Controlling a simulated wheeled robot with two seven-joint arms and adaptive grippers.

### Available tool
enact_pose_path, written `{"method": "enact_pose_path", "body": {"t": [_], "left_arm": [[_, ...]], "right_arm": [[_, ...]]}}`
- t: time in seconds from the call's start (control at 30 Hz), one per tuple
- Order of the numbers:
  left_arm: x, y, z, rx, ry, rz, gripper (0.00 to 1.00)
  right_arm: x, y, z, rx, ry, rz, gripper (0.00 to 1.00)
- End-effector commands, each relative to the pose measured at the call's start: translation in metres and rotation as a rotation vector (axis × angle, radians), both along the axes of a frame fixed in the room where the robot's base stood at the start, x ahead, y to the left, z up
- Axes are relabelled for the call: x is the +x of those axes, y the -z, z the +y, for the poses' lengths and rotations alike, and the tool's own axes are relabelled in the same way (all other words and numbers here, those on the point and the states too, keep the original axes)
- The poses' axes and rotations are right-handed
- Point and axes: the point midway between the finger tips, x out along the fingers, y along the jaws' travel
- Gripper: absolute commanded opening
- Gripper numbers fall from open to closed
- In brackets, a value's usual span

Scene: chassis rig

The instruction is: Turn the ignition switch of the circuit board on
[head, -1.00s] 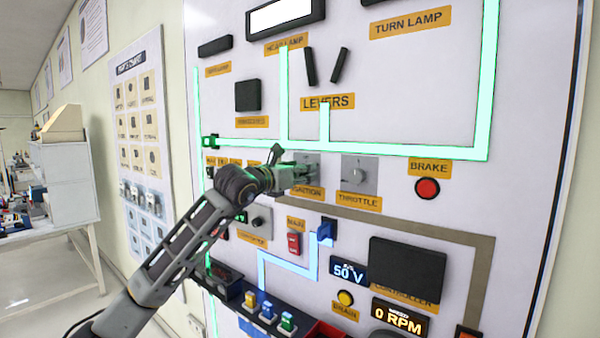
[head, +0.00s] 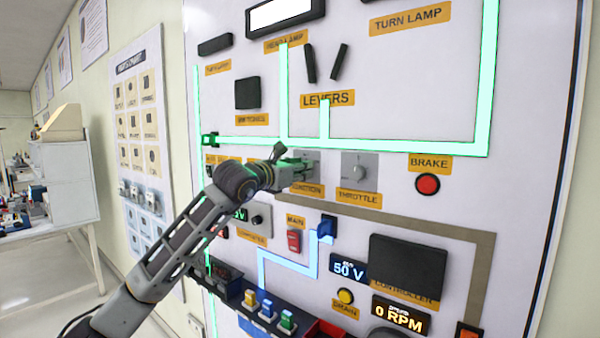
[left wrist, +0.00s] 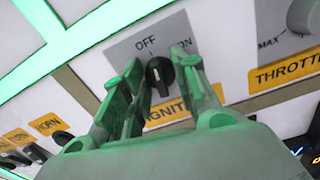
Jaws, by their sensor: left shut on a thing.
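The ignition switch is a black knob (left wrist: 160,73) on a grey plate (left wrist: 125,50) marked OFF and ON, seen in the left wrist view. Its pointer is turned toward the upper left, close to the OFF mark. My left gripper (left wrist: 154,90) has its green fingers on both sides of the knob and is shut on it. In the head view my left gripper (head: 296,168) is at the ignition plate (head: 312,158) on the white circuit board (head: 400,50), and it hides the knob. My right gripper is not in view.
The throttle dial (head: 359,170) is just right of the ignition, and the red brake button (head: 428,184) is farther right. Below are the red main switch (head: 294,241), a 50 V display (head: 347,270) and a dark controller box (head: 407,266).

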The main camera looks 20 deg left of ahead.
Motion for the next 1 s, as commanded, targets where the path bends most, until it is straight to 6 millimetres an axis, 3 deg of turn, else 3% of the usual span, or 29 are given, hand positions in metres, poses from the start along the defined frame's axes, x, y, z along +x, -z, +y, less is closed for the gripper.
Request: {"method": "enact_pose_path", "body": {"t": [0.5,1.0], "left_arm": [[0.000,0.002,0.000,0.386,-0.001,-0.139,0.05],[0.000,0.001,0.000,0.750,0.000,-0.272,0.05]], "right_arm": [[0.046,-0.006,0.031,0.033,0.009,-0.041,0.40],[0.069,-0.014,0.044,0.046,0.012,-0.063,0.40]]}}
